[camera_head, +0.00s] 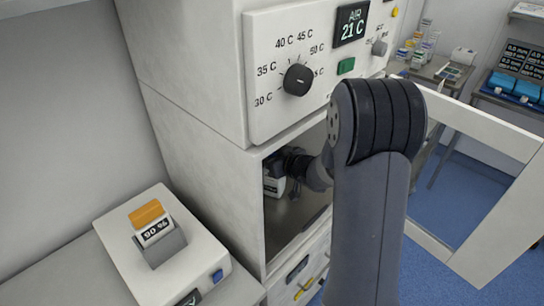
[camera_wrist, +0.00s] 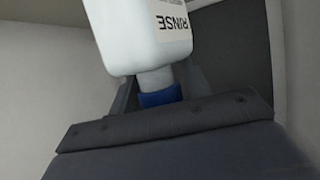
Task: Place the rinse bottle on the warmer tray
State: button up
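The rinse bottle (camera_wrist: 170,35) is white, with a label reading RINSE and a blue cap (camera_wrist: 160,97). Its neck lies between the fingers of my gripper (camera_wrist: 160,82), which look shut on it; the bottle's shoulder hides part of the fingertips. In the head view, my gripper (camera_head: 292,165) reaches into the open warmer compartment, and the bottle (camera_head: 273,186) shows near its left wall, partly hidden by the gripper. The warmer tray (camera_head: 290,220) is the dark, shiny floor of that compartment. I cannot tell whether the bottle's base touches it.
The warmer's control panel (camera_head: 320,60), with a dial and a display reading AIR 21 C, is above the opening. Its framed door (camera_head: 500,230) stands open at right. Shelves with supplies stand behind.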

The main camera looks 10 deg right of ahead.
jog(key=shift+o, duration=1)
jog(key=shift+s+d+r, duration=0.1)
jog(key=shift+s+r, duration=0.1)
jog(key=shift+r, duration=0.1)
jog(key=v, duration=1.1)
jog(key=shift+s+p, duration=0.2)
jog(key=shift+p, duration=0.1)
jog(key=shift+d, duration=0.1)
